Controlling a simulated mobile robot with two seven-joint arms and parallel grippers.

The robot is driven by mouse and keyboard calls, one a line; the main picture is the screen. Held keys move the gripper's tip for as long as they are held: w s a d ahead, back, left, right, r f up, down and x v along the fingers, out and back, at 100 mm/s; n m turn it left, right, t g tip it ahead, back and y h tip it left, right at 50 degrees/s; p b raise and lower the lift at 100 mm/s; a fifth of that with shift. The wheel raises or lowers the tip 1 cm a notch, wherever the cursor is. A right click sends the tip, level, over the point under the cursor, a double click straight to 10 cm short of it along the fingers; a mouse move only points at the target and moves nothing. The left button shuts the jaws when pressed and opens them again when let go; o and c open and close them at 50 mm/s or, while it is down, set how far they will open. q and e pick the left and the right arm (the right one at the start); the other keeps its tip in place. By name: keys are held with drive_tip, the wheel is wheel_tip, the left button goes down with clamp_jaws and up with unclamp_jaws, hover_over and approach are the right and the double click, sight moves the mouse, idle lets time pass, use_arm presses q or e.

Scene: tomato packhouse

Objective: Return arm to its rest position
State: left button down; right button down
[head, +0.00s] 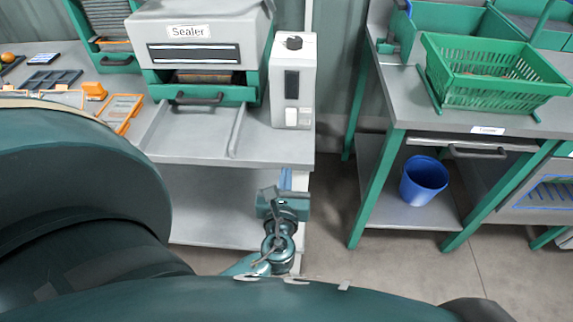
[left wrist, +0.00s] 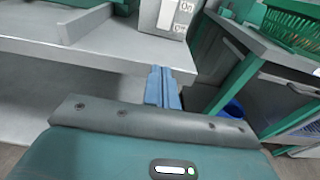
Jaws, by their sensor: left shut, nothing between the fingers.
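My left gripper (head: 286,180) is in front of the right end of the sealer table, low near the table's front edge in the head view. Its blue fingers also show in the left wrist view (left wrist: 162,88), shut together with nothing between them. They point toward the table edge and the grey box with the switch. Parts of my left arm and body fill the lower left of the head view. My right gripper is not in view.
The sealer (head: 203,50) stands on a grey table (head: 190,143) beside a grey switch box (head: 293,85). A second table (head: 440,112) at right bears a green basket (head: 490,75). A blue bucket (head: 424,181) sits on its lower shelf. Floor (head: 335,190) shows between the tables.

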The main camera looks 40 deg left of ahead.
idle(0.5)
use_arm(q)
drive_tip(key=s+a+f+n+g+h, duration=0.2)
drive_tip(key=s+n+g, duration=0.55)
drive_tip(key=n, duration=0.95)
drive_tip(key=s+d+n+g+h, duration=0.3)
drive_tip(key=s+d+n+h, duration=0.45)
drive_tip(key=s+n, duration=0.2)
drive_tip(key=w+d+f+t+h+p, duration=0.2)
drive_tip(key=w+d+t, duration=0.3)
drive_tip(key=d, duration=0.3)
drive_tip(key=shift+w+f+t+h+p, duration=0.2)
drive_tip(key=shift+w+t+h+p, duration=0.15)
drive_tip(key=shift+t+p, duration=0.4)
drive_tip(key=shift+a, duration=0.1)
